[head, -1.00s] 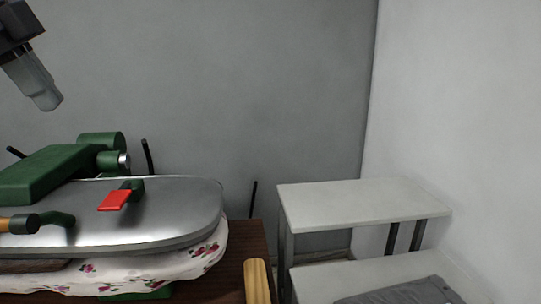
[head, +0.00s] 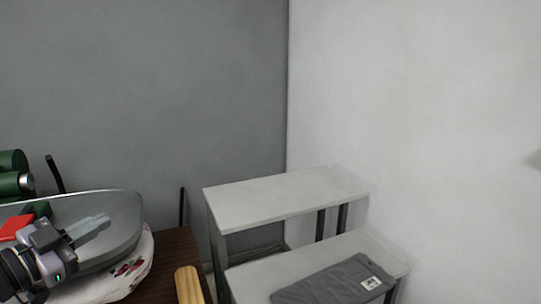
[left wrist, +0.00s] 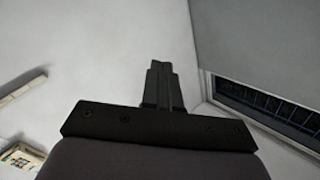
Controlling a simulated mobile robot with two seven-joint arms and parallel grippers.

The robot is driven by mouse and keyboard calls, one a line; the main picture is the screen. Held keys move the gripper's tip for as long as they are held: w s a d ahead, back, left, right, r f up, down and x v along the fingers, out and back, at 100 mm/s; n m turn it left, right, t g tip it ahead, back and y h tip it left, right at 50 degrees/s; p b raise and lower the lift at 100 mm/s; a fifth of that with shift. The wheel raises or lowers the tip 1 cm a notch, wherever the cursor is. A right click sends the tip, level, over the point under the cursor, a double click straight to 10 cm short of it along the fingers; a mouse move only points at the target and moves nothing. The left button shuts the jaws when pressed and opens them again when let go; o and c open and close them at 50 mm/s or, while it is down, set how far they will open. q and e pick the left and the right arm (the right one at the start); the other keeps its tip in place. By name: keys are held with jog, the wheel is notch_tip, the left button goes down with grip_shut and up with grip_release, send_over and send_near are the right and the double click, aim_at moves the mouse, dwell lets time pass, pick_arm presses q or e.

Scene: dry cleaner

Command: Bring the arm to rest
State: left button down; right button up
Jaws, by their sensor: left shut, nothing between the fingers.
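My left gripper (head: 95,228) is at the lower left of the head view, in front of the rounded metal top of the press (head: 115,205). Its fingers are shut, with nothing between them, and point to the right and a little up. I cannot tell how far it is from the press. In the left wrist view the closed dark fingers (left wrist: 162,80) stand out against pale walls. My right gripper is not in view.
The press has a red handle (head: 14,228) and a floral padded cover (head: 128,275). A brown table (head: 172,258) holds a pale wooden bar (head: 188,286). To the right is a two-level white stand (head: 285,196), with a folded grey cloth (head: 335,284) on its lower shelf.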

pick_arm(q)
jog(key=s+d+f+n+g+y, duration=0.15)
jog(key=s+f+n+y, duration=0.3)
jog(key=f, duration=0.55)
jog(key=s+f+n+g+y, duration=0.3)
jog(key=s+f+n+y, duration=0.15)
jog(key=f, duration=0.55)
jog(key=s+d+f+g+h, duration=0.1)
jog(key=s+d+f+g, duration=0.35)
jog(key=s, duration=0.35)
jog(key=s+d+f+g+h, duration=0.1)
jog(key=s+d+f+g, duration=0.25)
jog(key=s+d, duration=0.4)
jog(key=w+f+t+h+b, duration=0.1)
jog(key=w+f+t+b, duration=0.1)
jog(key=f, duration=0.4)
jog(key=w+d+f+m+t+b, duration=0.1)
jog(key=w+f+t+b, duration=0.1)
jog(key=f+t, duration=0.2)
jog(key=shift+w+d+f+h, duration=0.15)
jog(key=shift+w+f+h, duration=0.25)
jog(key=shift+f, duration=1.05)
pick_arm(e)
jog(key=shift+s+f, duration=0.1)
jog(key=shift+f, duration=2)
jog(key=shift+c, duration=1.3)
pick_arm(q)
jog(key=shift+s, duration=0.1)
